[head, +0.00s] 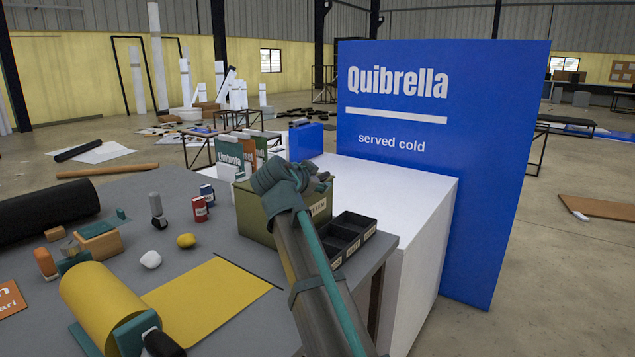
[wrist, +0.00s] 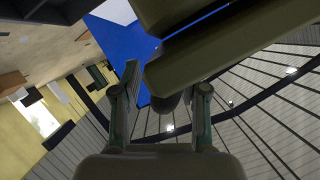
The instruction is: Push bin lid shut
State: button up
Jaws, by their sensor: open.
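The olive-green bin (head: 252,214) stands on the grey table in the head view, with a pale label on its side. My arm hides much of its front and part of its top. My gripper (head: 318,180) is at the bin's upper part; I cannot tell from here whether it touches. In the wrist view, my gripper (wrist: 160,90) has its two fingers spread and nothing held between them. A broad olive piece (wrist: 240,55), which looks like the lid, lies close beyond the fingers. A gap separates it from another olive part (wrist: 180,12), so the lid appears ajar.
A black divided tray (head: 350,238) stands right of the bin, near the table edge. Upright folders (head: 235,158) are behind it. Small cans (head: 200,208), a yellow lemon (head: 186,241) and a yellow sheet (head: 210,298) lie left. A blue sign board (head: 440,190) rises behind the white counter.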

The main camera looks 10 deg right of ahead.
jog(key=v, duration=1.2)
